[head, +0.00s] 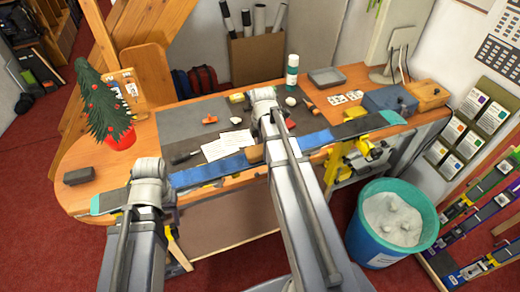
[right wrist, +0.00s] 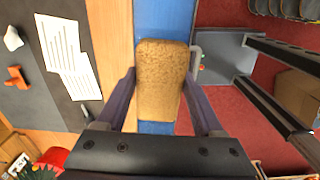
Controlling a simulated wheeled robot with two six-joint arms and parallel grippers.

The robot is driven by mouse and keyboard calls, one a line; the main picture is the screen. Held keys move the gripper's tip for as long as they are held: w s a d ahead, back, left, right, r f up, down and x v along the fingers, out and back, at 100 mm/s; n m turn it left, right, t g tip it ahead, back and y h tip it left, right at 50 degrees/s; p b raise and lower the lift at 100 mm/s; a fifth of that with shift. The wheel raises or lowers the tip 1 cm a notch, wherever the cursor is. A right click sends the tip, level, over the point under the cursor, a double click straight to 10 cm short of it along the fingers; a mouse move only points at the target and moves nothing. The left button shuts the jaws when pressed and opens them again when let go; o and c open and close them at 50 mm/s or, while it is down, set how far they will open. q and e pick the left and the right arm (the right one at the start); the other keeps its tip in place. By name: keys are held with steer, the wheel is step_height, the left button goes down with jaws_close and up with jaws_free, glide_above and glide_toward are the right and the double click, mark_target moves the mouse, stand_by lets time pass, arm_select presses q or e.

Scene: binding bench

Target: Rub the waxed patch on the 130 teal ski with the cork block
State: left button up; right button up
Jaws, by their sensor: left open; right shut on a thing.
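The ski (head: 315,140), with a blue base facing up and teal ends, lies across the front of the bench in yellow vises. My right gripper (right wrist: 160,82) is shut on the tan cork block (right wrist: 160,62), which lies over the blue base in the right wrist view; whether it touches is unclear. In the head view the cork block (head: 255,154) shows beside my right arm, over the ski's middle. A waxed patch cannot be made out. My left gripper (head: 146,192) is open and empty at the ski's left part; its fingertips are mostly hidden.
White papers (head: 227,144), orange-handled tools and a grey mat are behind the ski. A dark block (head: 79,176) and a small decorated tree (head: 104,105) stand at left. A teal bin (head: 365,240) stands on the floor at right, near a ski rack.

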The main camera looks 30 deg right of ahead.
steer(key=shift+d, duration=0.1)
steer(key=shift+s+d, duration=0.2)
steer(key=shift+d, duration=1.2)
steer(key=shift+d, duration=0.15)
steer(key=shift+s+d, duration=0.1)
steer(key=shift+d, duration=1.35)
steer(key=shift+s+d, duration=0.2)
steer(key=shift+d, duration=1.25)
steer(key=shift+s+d, duration=0.1)
steer(key=shift+d, duration=1.45)
steer(key=shift+d, duration=0.1)
